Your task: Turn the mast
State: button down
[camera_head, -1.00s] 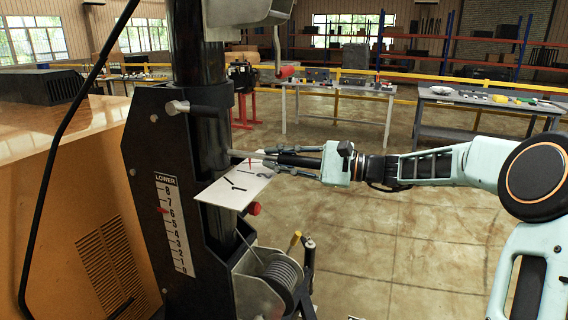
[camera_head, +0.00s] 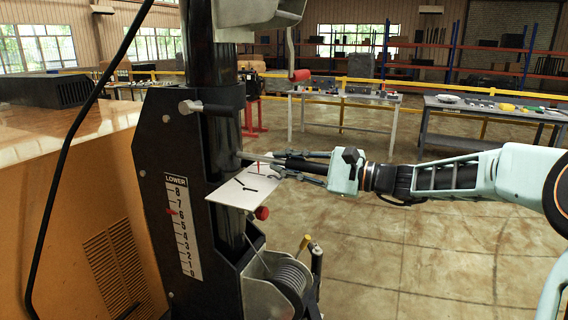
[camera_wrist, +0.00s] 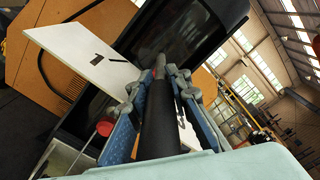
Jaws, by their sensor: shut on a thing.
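The mast (camera_head: 199,45) is a thick black upright tube, rising from a black housing (camera_head: 155,140). A thin metal rod with a black grip (camera_head: 308,164) sticks out to the right from the mast at mid height. My gripper (camera_head: 278,164) is shut around this grip. In the wrist view the black grip (camera_wrist: 160,118) runs between the two fingers of my gripper (camera_wrist: 158,84) toward the mast. A white plate with black marks (camera_head: 232,198) lies just below the rod, beside the mast; a small red pointer (camera_head: 260,167) shows near it.
A black-handled clamp lever (camera_head: 205,107) and a red knob (camera_head: 262,213) are on the mast. A cable winch (camera_head: 290,278) sits low at its right. A crank with a red grip (camera_head: 299,75) hangs above. Open floor (camera_head: 420,265) lies right; tables stand behind.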

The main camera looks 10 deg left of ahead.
jog(key=c, duration=1.7)
grip_release()
jog(key=shift+w+d, duration=0.3)
jog(key=shift+d, duration=0.1)
jog(key=shift+c, duration=0.2)
jog(key=shift+s+a, duration=0.15)
jog(key=v, duration=1.2)
